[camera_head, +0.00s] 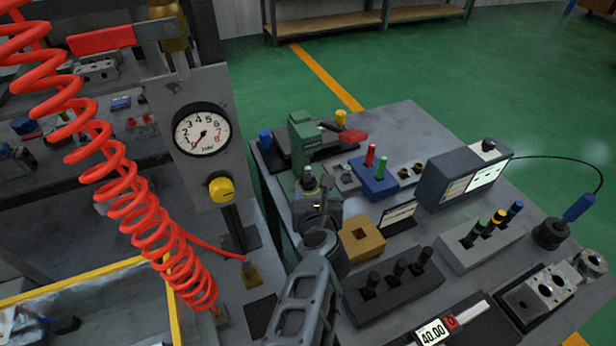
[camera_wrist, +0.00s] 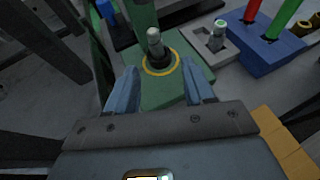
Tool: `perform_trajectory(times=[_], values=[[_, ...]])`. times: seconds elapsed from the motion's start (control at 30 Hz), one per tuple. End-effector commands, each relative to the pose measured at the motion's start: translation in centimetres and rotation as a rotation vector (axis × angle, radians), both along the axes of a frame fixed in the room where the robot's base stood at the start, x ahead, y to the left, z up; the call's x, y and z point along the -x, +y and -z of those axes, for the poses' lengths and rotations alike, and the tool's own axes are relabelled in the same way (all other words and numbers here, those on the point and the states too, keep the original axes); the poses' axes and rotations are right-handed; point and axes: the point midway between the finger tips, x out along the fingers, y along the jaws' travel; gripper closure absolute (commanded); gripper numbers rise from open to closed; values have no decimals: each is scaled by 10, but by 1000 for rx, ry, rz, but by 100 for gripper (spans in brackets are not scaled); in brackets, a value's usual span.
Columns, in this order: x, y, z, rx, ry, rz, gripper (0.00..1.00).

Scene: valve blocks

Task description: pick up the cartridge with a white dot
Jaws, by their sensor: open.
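A grey cartridge (camera_wrist: 155,44) stands upright in a yellow-ringed dark hole in the green fixture base (camera_wrist: 166,88); it also shows in the head view (camera_head: 309,179). I cannot clearly tell a white dot on either top. My gripper (camera_wrist: 159,67) is open and empty, with its two blue-grey fingers apart over the green base. The first cartridge shows beyond the gap between the fingertips. In the head view my arm partly hides the front of the fixture.
The green press (camera_head: 302,140) with a red handle rises behind the base. A blue block (camera_head: 374,186) with red and green pins, a tan block (camera_head: 361,240), a black block with black pegs (camera_head: 399,290) and a grey display box (camera_head: 455,180) crowd the right. A red coiled hose (camera_head: 130,205) hangs left.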

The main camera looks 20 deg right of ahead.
Motion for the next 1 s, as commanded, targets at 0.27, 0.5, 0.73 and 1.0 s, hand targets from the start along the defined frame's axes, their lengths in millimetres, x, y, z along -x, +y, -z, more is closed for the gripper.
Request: perform_trajectory(times=[0.27, 0.5, 0.73, 1.0], values=[[-23, -7, 12, -4, 1, 2, 47], [-54, -14, 22, -3, 0, 3, 47], [-69, -19, 25, -1, 1, 1, 47], [-69, -19, 24, -1, 1, 0, 52]])
